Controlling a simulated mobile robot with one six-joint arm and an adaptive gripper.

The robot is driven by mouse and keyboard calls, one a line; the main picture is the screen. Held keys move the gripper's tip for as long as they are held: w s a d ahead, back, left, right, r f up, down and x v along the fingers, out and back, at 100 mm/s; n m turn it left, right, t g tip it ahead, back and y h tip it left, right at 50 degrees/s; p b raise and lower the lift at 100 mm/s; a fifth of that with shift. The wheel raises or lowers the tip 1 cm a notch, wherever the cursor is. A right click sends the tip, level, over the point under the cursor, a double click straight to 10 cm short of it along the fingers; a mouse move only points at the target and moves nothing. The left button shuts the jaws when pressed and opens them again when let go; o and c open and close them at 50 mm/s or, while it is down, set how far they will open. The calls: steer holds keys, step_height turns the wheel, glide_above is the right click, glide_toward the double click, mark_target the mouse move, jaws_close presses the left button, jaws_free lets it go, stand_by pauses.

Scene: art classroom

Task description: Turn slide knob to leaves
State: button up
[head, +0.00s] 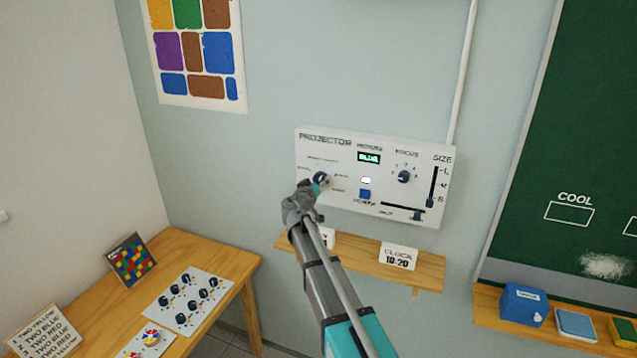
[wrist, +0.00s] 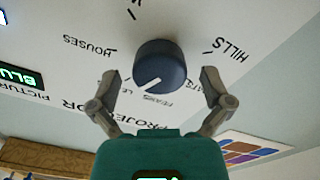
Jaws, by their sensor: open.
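The slide knob is a round dark blue knob with a white pointer line. It stands on the white projector panel (head: 334,146) and shows between my fingertips in the wrist view (wrist: 162,64). Its pointer line slants to the lower left there. My gripper (wrist: 160,79) is open, with one finger on each side of the knob and gaps visible. In the head view my gripper (head: 315,186) covers part of the knob.
Right on the panel are a focus knob (head: 404,177), a blue button (head: 365,194), a size slider (head: 430,202) and a lit display (head: 369,158). A wooden table (head: 228,262) stands at lower left.

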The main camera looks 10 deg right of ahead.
steer(key=v, duration=1.2)
stand_by(0.3)
steer(key=s+d+f+m+g+y+b, duration=0.1)
steer(key=s+d+f+m+g+b, duration=0.15)
steer(key=s+d+f+g, duration=0.9)
steer(key=s+a+f+n+g+y+b, duration=0.1)
steer(key=s+f+g+y, duration=0.1)
steer(key=s+f+y, duration=0.2)
steer(key=s+a+f+n+g+y+b, duration=0.1)
steer(key=s+f+y, duration=0.3)
steer(key=s+f, duration=0.5)
steer(key=s+a+g+b, duration=0.1)
steer(key=s, duration=0.3)
steer(key=shift+s+a+n, duration=0.25)
steer(key=shift+n, duration=0.1)
